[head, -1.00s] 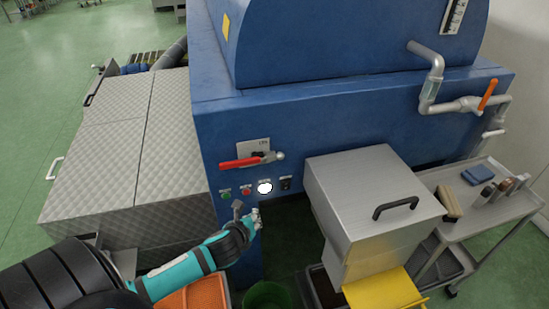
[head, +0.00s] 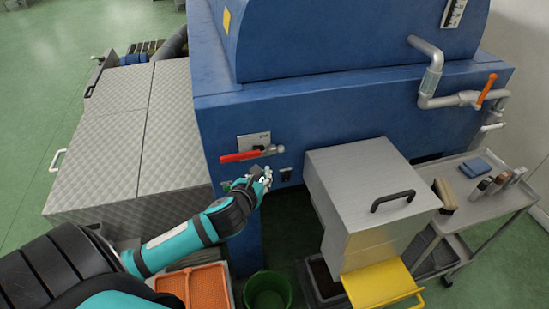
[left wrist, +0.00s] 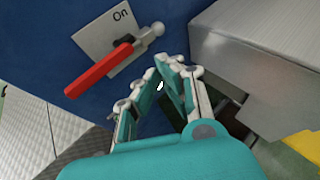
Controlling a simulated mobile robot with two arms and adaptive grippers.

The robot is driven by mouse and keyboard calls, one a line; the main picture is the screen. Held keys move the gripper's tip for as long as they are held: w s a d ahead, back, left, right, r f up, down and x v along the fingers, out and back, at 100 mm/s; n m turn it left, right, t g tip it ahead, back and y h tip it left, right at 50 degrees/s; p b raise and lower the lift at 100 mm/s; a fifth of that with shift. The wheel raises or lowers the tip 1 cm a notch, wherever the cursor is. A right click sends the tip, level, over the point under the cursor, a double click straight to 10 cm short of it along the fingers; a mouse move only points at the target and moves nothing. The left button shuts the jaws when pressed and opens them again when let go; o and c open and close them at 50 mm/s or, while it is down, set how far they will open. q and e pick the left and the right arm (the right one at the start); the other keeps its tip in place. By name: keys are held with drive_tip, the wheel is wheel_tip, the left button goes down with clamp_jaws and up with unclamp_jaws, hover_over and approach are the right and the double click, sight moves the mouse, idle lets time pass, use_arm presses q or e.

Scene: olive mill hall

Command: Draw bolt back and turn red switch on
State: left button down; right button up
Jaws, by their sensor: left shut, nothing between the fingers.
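The red switch handle (head: 240,157) lies across a pale plate (head: 254,140) on the blue machine's front. In the left wrist view the red handle (left wrist: 98,72) slants down to the left, and the plate (left wrist: 98,38) reads "On". A silver bolt with a round knob (left wrist: 150,32) sits at the handle's right end; it also shows in the head view (head: 279,149).
A steel box (head: 350,165) with a black handle juts out to the right of my gripper. A green bucket (head: 268,292) and an orange crate (head: 195,289) stand below. A trolley (head: 480,211) stands at the right.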

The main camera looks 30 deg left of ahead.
use_arm(q)
drive_tip(key=x, duration=0.3)
drive_tip(key=p+x, duration=0.1)
drive_tip(key=x, duration=0.3)
drive_tip(key=r+x, duration=0.1)
drive_tip(key=x, duration=0.3)
drive_tip(key=shift+w+a, duration=0.15)
drive_tip(key=shift+w, duration=0.3)
drive_tip(key=shift+w+d+p, duration=0.5)
drive_tip(key=shift+w+d, duration=0.5)
drive_tip(key=shift+w, duration=0.15)
drive_tip(key=shift+s, duration=0.1)
